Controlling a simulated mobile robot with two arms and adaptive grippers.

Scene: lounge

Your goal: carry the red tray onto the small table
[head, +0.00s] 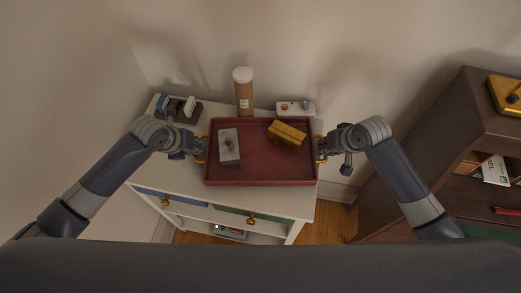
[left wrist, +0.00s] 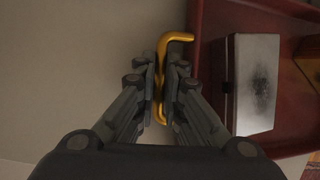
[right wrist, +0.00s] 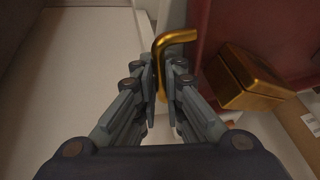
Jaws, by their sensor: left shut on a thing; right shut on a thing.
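The red tray (head: 262,169) is at the middle of the head view, over the top of a white cabinet with drawers (head: 285,203). I cannot tell whether it touches the top. A grey-white box (head: 229,146) and a gold box (head: 287,133) lie in it. My left gripper (head: 199,147) is shut on the tray's left gold handle, seen closely in the left wrist view (left wrist: 178,37). My right gripper (head: 322,146) is shut on the right gold handle, which also shows in the right wrist view (right wrist: 174,38). No separate small table can be made out.
A brown cylinder (head: 244,95) with a white cap stands behind the tray. A white device (head: 296,108) and a dark holder (head: 182,108) are at the cabinet's back. A dark wooden bookcase (head: 445,135) stands at the right. Walls close in behind and left.

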